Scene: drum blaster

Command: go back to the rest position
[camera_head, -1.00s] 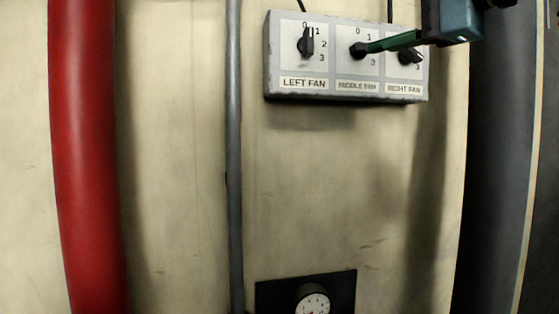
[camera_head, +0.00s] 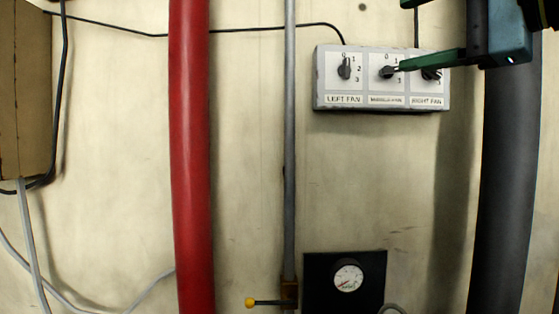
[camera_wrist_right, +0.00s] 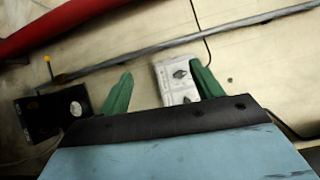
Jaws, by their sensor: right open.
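The grey fan switch box (camera_head: 320,80) hangs on the wall at the upper right of the head view. It has three black knobs labelled left fan, middle fan and right fan. The left fan knob (camera_head: 344,68) stands upright. My right gripper (camera_head: 401,36) is open, with two green fingers. Its lower finger overlaps the box in the head view, its tip beside the middle fan knob (camera_head: 386,72), and partly hides the right fan knob. In the right wrist view, nothing is held between the fingers (camera_wrist_right: 160,70), and the box (camera_wrist_right: 178,83) lies beyond them. My left gripper is out of view.
A red pipe (camera_head: 191,150), a thin grey pipe (camera_head: 290,150) and a thick dark pipe (camera_head: 505,180) run up the wall. A black gauge panel (camera_head: 318,285) and a yellow-tipped lever (camera_head: 250,302) sit low. A brown box (camera_head: 25,90) with cables is at the left.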

